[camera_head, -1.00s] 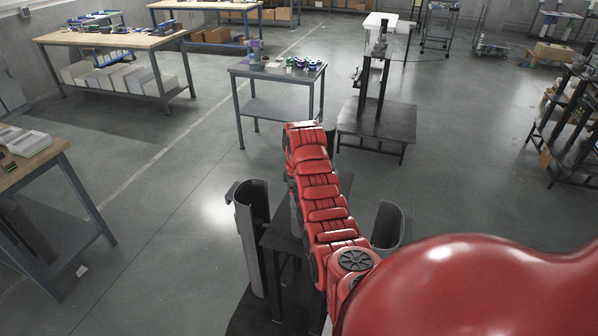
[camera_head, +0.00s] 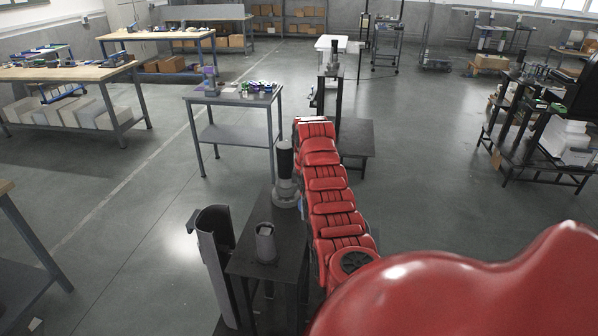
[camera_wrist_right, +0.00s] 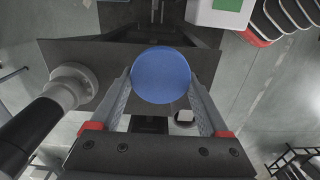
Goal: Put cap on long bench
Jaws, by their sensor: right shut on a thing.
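In the right wrist view a round blue cap (camera_wrist_right: 161,75) sits between the two fingers of my right gripper (camera_wrist_right: 160,92), which is shut on it. A dark surface shows below the cap. In the head view my red right arm reaches forward and hides this gripper. My left gripper is in neither view. Long wooden-topped benches stand at the left (camera_head: 70,72) and further back (camera_head: 160,33), with small items on top; the pictures do not tell which bench the task means.
A dark near table (camera_head: 262,270) holds a grey cup-like part (camera_head: 265,242) and a black-and-grey upright part (camera_head: 285,168), close left of my arm. A grey table (camera_head: 235,99) stands beyond. The floor at left is open.

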